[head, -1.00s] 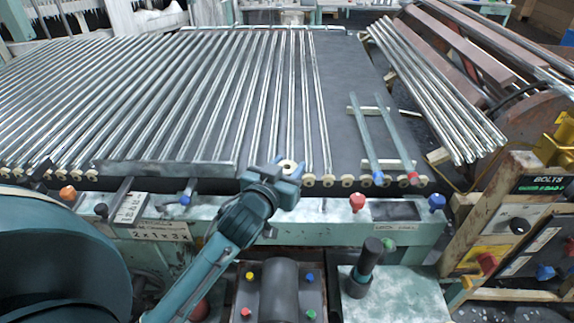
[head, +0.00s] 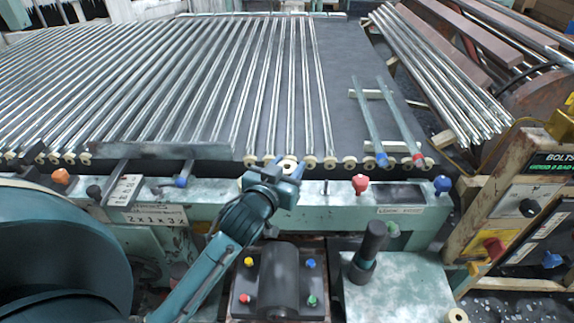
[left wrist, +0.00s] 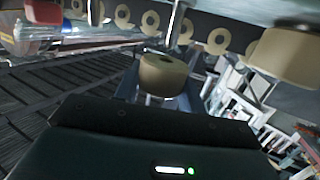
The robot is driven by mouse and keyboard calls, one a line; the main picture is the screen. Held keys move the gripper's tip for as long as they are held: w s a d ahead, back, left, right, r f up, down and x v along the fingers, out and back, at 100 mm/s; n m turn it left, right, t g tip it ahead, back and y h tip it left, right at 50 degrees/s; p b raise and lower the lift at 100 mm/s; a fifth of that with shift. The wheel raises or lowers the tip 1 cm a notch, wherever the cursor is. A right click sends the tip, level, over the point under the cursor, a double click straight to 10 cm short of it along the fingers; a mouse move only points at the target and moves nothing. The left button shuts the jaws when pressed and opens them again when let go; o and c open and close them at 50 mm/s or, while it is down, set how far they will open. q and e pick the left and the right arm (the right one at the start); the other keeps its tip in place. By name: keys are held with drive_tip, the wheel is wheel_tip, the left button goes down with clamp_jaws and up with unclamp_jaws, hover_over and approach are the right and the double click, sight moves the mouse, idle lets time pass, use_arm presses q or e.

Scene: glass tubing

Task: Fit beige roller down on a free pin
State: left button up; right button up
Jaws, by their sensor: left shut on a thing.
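The beige roller (head: 288,166) is a short, thick ring held between the fingers of my left gripper (head: 290,172). In the left wrist view the held roller (left wrist: 163,76) sits upright between the fingers, with a hole in its top. In the head view it appears level with the row of fixed beige rollers (head: 330,162) along the table's front edge. The gap between it and that row cannot be judged. A thin upright pin (head: 325,187) seems to stand on the front beam, right of the gripper. What lies directly under the held roller is hidden. My right gripper is not in view.
Glass tubes (head: 285,90) cover the table. Red (head: 360,184) and blue (head: 442,184) knobs stand on the front beam (head: 300,212). A button box (head: 280,280) and a dark post (head: 370,245) stand nearer. Another beige roller (head: 457,315) shows at lower right.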

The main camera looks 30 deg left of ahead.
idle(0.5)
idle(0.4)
use_arm(q)
drive_tip(key=shift+p, duration=0.45)
idle(0.4)
idle(0.3)
idle(0.4)
drive_tip(key=shift+f, duration=0.55)
drive_tip(key=shift+f, duration=0.1)
